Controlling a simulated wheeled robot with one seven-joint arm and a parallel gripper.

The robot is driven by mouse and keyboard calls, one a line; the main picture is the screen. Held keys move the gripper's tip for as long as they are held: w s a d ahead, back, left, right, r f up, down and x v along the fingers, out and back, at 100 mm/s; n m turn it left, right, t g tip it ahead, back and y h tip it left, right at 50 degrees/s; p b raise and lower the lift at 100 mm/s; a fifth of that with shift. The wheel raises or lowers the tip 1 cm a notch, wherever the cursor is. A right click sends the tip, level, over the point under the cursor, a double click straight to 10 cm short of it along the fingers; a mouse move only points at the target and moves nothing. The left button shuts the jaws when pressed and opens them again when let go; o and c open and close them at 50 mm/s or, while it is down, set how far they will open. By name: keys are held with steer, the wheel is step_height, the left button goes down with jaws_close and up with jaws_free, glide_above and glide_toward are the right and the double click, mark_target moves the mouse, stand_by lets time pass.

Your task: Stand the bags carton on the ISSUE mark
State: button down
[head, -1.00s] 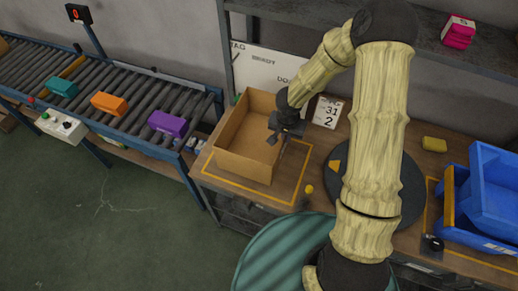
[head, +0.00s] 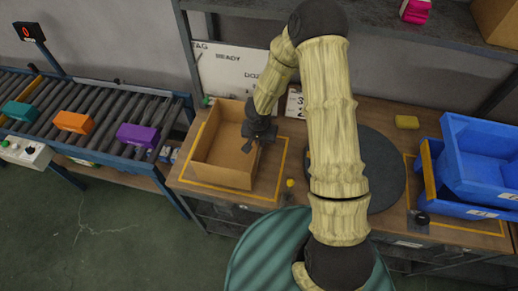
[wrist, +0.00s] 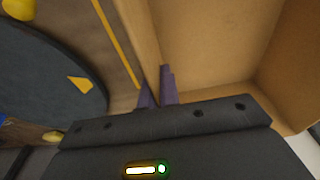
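An open, empty-looking brown cardboard carton (head: 222,176) stands upright on the bench at left, inside a yellow outline (head: 266,198). No lettering on it is readable, so I cannot tell if this is the bags carton or if the outline is the ISSUE mark. My gripper (head: 249,143) is at the carton's right wall. In the wrist view, the two purple fingers of my gripper (wrist: 158,90) are close together, one on each side of the thin wall of the carton (wrist: 215,45), and look shut on it.
A dark round turntable (head: 385,170) lies right of the carton behind my arm. Blue bins (head: 478,165) stand at right, by another yellow outline (head: 412,220). A conveyor (head: 90,105) with several coloured boxes is at left. A yellow block (head: 407,122) lies at the back.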

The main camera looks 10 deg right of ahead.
steer(key=shift+r, duration=0.1)
steer(key=shift+f+b, duration=0.9)
steer(key=shift+f, duration=1.15)
steer(key=c, duration=1.6)
jaws_free()
steer(key=shift+c, duration=0.2)
steer(key=r+p, duration=0.1)
steer(key=r, duration=0.3)
steer(key=s+r+p, duration=0.1)
steer(key=r+p, duration=0.1)
steer(key=r, duration=0.2)
steer(key=r+p, duration=0.1)
steer(key=r, duration=0.3)
steer(key=shift+s+a+r+p, duration=0.1)
steer(key=shift+s+a+p, duration=0.2)
steer(key=shift+s, duration=0.1)
steer(key=shift+w, duration=0.1)
